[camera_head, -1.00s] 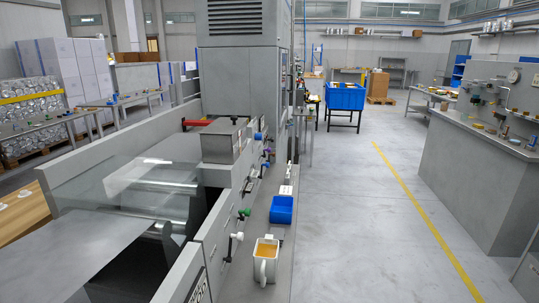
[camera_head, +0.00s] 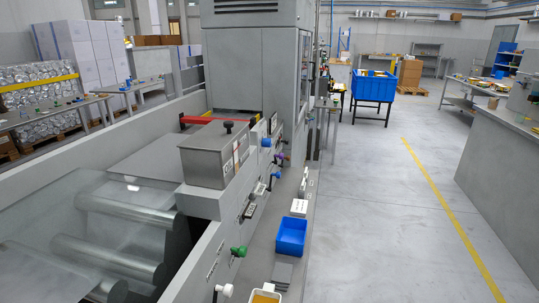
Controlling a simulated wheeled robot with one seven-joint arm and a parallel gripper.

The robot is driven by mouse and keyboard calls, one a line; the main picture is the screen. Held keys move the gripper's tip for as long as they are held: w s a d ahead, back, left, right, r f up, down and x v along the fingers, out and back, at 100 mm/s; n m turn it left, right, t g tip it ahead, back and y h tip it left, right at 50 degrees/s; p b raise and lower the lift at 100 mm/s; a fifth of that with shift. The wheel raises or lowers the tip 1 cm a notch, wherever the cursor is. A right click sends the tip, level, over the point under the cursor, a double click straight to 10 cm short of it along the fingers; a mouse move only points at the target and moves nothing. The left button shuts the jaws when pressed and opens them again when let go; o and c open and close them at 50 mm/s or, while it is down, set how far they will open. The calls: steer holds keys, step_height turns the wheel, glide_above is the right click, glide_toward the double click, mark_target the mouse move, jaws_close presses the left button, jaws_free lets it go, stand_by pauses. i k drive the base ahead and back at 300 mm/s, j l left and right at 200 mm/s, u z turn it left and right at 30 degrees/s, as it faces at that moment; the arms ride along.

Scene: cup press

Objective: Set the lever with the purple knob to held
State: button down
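The lever with the purple knob (camera_head: 280,155) is small and far along the right side of the long grey machine (camera_head: 205,262). It sits just beyond a lever with a blue knob (camera_head: 276,175). Its exact position and any label marking are too small to read. My gripper is not in view.
A blue bin (camera_head: 291,236) and a white container (camera_head: 264,297) stand on the ledge beside the machine. The floor (camera_head: 375,225) to the right is clear.

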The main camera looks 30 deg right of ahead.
mark_target(281, 156)
steer(key=i+l+u, duration=0.1)
steer(key=l, duration=0.35)
steer(key=i+l+u, duration=0.1)
steer(key=i+l, duration=0.15)
steer(key=l, duration=0.15)
steer(key=i+l+u, duration=0.1)
steer(key=l, duration=0.4)
steer(key=i+l+u, duration=0.1)
steer(key=l, duration=0.35)
steer(key=i+l+u, duration=0.1)
steer(key=l, duration=0.4)
steer(key=i+l+u, duration=0.1)
steer(key=l, duration=0.35)
steer(key=i+l+u, duration=0.15)
steer(key=l, duration=0.35)
steer(key=i, duration=0.05)
